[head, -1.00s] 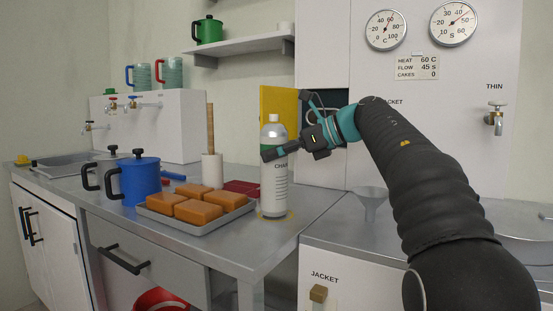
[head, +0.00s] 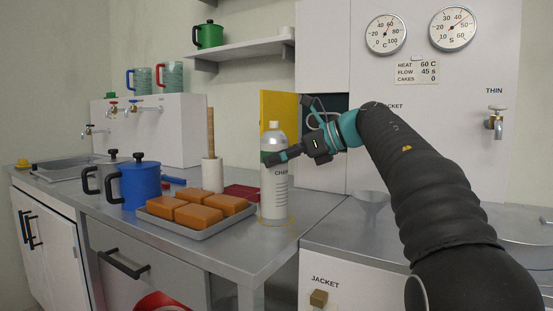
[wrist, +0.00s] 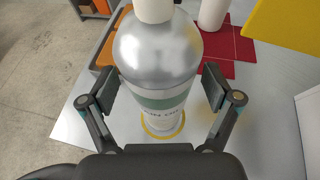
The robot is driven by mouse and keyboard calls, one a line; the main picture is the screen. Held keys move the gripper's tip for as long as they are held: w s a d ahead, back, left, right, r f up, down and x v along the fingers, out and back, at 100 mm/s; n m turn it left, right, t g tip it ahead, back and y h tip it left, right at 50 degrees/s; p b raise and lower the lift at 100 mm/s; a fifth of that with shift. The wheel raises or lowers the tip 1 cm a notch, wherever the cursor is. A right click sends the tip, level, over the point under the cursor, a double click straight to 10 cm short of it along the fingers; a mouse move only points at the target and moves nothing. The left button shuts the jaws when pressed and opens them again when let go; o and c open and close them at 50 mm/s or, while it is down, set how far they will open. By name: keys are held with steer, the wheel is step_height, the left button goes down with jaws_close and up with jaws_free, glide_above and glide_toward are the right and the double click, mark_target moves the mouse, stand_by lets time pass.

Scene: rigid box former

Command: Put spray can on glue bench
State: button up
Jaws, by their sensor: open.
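The spray can (head: 274,190), silver-white with a green band and a white cap, stands upright on the grey bench (head: 235,250) near its right front corner. A yellow ring mark shows around its base in the wrist view. My gripper (head: 282,156) is at the can's upper part, reaching in from the right. In the wrist view my gripper (wrist: 164,90) is open, with one finger on each side of the can (wrist: 157,55) and a small gap at each side. The can's far side is hidden.
A grey tray of orange blocks (head: 198,207) lies left of the can, with a blue pot (head: 139,186) beyond. A roll on a wooden stick (head: 212,172) and a yellow panel (head: 279,108) stand behind.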

steer(key=p+v, duration=0.1)
steer(key=v, duration=1)
steer(key=shift+d, duration=0.3)
